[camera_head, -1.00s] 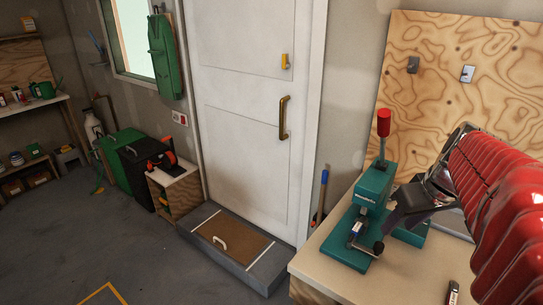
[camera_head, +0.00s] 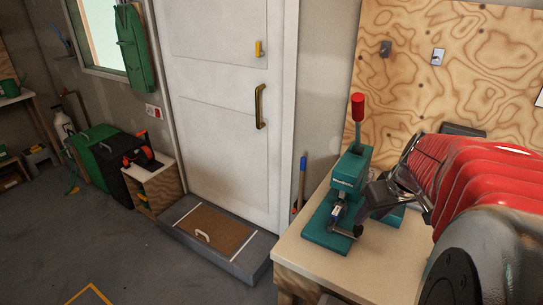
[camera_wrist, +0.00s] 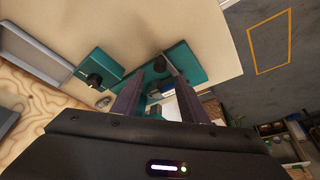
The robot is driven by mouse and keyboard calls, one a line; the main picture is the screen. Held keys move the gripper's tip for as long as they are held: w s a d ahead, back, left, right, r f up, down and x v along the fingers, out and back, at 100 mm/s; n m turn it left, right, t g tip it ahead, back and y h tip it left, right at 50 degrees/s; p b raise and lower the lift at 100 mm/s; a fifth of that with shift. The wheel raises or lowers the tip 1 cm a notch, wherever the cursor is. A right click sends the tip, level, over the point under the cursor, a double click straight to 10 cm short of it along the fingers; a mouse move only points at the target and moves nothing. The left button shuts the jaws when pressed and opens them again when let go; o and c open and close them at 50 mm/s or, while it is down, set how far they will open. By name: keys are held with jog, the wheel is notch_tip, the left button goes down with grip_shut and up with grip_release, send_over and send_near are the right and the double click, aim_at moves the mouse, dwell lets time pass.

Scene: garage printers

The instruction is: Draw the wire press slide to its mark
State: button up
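The wire press (camera_head: 350,172) is teal with an upright red-topped lever (camera_head: 357,107). It stands on the pale bench top in the head view. On its base are a small part with a white and blue label (camera_head: 337,212) and a dark knob (camera_head: 358,230). I cannot tell the slide's mark. My gripper (camera_head: 372,200) is just right of the press column and partly covers its base. In the wrist view, the two fingers (camera_wrist: 157,75) are apart, with teal press parts (camera_wrist: 183,62) beyond and between them. I see nothing held, and contact is unclear.
The bench top (camera_head: 385,265) has free room in front of the press. A plywood panel (camera_head: 430,60) with switches stands behind. A white door (camera_head: 225,130), step (camera_head: 240,262) and small cabinet (camera_head: 160,190) are to the left. A yellow floor line (camera_wrist: 270,40) shows in the wrist view.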

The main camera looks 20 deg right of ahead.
aim_at(360, 229)
jog(key=x, duration=0.7)
jog(key=shift+w+f, duration=0.2)
jog(key=shift+f, duration=0.15)
grip_shut()
dwell(0.4)
